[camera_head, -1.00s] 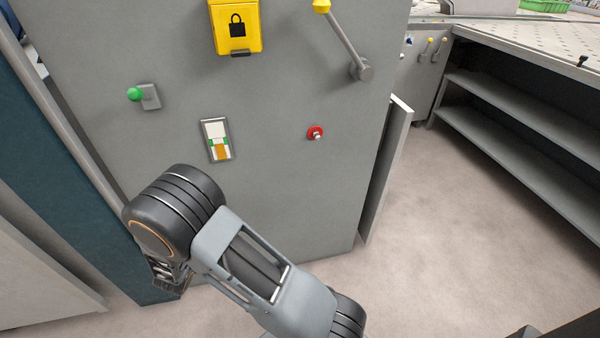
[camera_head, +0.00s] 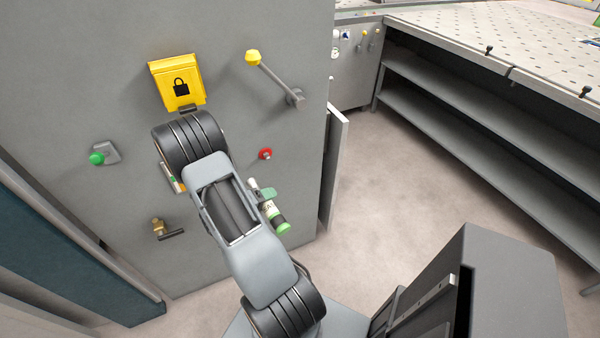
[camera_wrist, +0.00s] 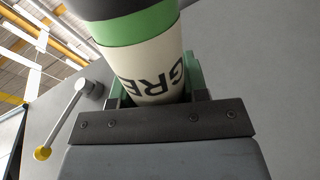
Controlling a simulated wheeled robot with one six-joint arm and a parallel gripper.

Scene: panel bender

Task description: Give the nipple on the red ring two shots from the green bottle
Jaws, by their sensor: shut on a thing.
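The red ring (camera_head: 265,154) is on the grey machine panel, with a small nipple at its centre too small to make out. The green bottle (camera_head: 268,212) has a cream label, green bands and a pale narrow end pointing up. It is tilted in front of the panel, below the ring and apart from it in the picture. My gripper (camera_wrist: 155,92) is shut around the bottle, whose label with the letters "GRE" shows upside down in the wrist view (camera_wrist: 152,70). In the head view my arm hides most of the gripper.
On the panel are a yellow padlock box (camera_head: 177,84), a yellow-knobbed lever (camera_head: 275,78), a green knob (camera_head: 97,158), a brass valve (camera_head: 159,227) and a sight gauge (camera_head: 172,178) partly behind my arm. A shelved table (camera_head: 480,110) stands right, with open floor before it.

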